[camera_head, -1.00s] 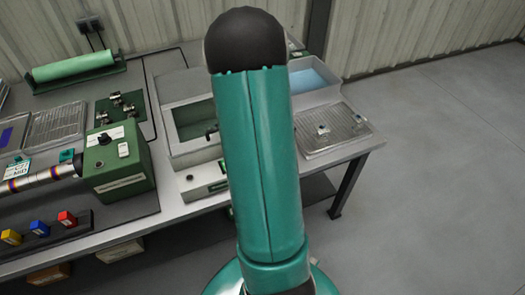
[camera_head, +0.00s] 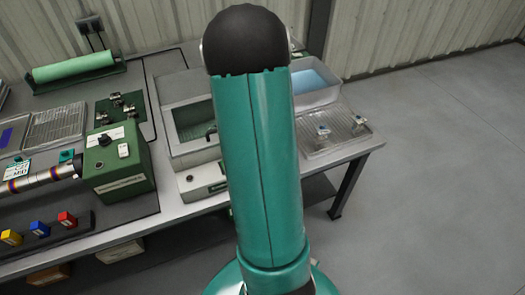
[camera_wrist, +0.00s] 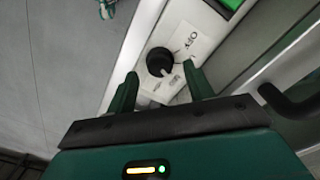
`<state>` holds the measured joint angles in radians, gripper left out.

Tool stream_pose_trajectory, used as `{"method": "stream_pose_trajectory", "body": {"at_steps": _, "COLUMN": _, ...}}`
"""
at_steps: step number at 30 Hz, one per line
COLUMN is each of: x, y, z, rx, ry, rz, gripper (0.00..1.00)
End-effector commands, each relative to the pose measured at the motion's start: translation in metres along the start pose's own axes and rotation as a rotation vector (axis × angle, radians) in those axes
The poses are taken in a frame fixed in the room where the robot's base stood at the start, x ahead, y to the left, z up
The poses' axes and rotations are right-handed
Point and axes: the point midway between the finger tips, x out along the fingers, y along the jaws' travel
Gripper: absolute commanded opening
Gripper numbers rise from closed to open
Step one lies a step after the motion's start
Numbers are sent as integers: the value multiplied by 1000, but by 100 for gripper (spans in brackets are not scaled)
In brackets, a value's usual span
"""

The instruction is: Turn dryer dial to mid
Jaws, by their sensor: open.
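The dryer dial is a round black knob (camera_wrist: 159,61) with a pale pointer mark, on a white panel in the wrist view. A label reading OFF (camera_wrist: 185,39) is beside it, with smaller labels below, too blurred to read. In the head view the dial (camera_head: 189,177) is on the low front panel of the white dryer (camera_head: 184,158), which has a windowed chamber. My gripper (camera_wrist: 160,69) is open, its two green fingers on either side of the dial in the picture. I cannot tell whether they touch it. My arm hides the gripper in the head view.
A dark handle (camera_wrist: 291,104) is close to the right finger in the wrist view. A green control box (camera_head: 120,165) stands left of the dryer. A metal tray with fittings (camera_head: 340,145) and a blue-lined basin (camera_head: 312,84) are at right. Floor at right is clear.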

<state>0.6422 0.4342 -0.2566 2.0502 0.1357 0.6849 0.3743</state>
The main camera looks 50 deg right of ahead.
Motion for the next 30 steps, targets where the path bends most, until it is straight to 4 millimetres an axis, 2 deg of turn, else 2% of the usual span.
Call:
{"method": "stream_pose_trajectory", "body": {"at_steps": 9, "x": -72, "y": 0, "z": -1, "rx": 0, "ry": 5, "rz": -3, "gripper": 52}}
{"method": "stream_pose_trajectory", "body": {"at_steps": 15, "x": -105, "y": 0, "z": -1, "rx": 0, "ry": 3, "rz": -2, "gripper": 52}}
{"method": "stream_pose_trajectory", "body": {"at_steps": 21, "x": -116, "y": 1, "z": 0, "rx": 0, "ry": 0, "rz": 0, "gripper": 52}}
{"method": "stream_pose_trajectory", "body": {"at_steps": 30, "x": -116, "y": 0, "z": 0, "rx": 1, "ry": 0, "rz": 0, "gripper": 52}}
